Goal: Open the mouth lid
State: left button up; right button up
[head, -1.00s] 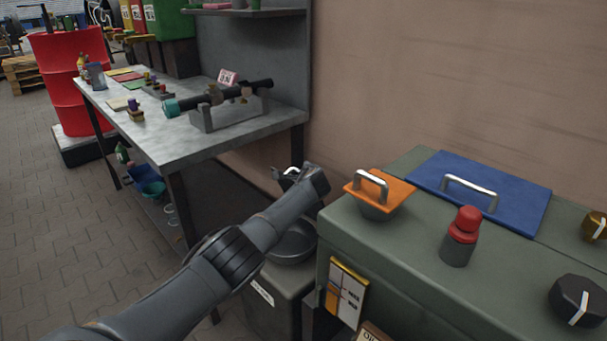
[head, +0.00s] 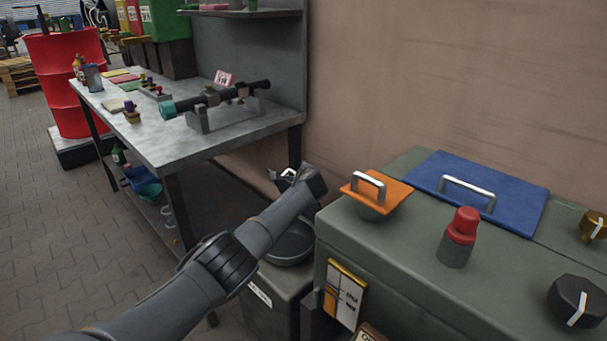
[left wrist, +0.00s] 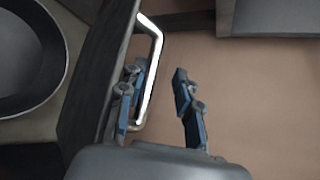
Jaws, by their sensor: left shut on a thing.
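A dark grey lid panel (left wrist: 92,75) stands steeply tilted in the left wrist view, with a bright metal bar handle (left wrist: 155,65) on its side. Left of it is a round dark opening (left wrist: 30,62), uncovered. In the head view the round mouth (head: 291,246) sits on top of a low grey bin, below my left gripper. My left gripper (left wrist: 162,105) is shut on the handle, with blue-padded fingers on both sides of the bar. In the head view my left gripper (head: 297,180) hides most of the lid. My right gripper is not in view.
A green cabinet at right bears an orange lid (head: 393,192), a blue lid (head: 425,172), a red-topped knob (head: 462,225) and a black dial (head: 575,298). A metal workbench (head: 165,145) stands behind at left. Open floor (head: 60,220) lies at left.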

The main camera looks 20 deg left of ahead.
pick_arm(q)
jog(key=shift+s+d, duration=0.55)
jog(key=shift+d, duration=0.2)
jog(key=v, duration=0.4)
jog(key=shift+d+r, duration=0.1)
jog(key=shift+r, duration=0.3)
jog(key=shift+s+d+r, duration=0.5)
jog(key=shift+s+r, duration=0.1)
jog(key=shift+s, duration=0.15)
jog(key=shift+a+f, duration=0.25)
jog(key=shift+a, duration=0.25)
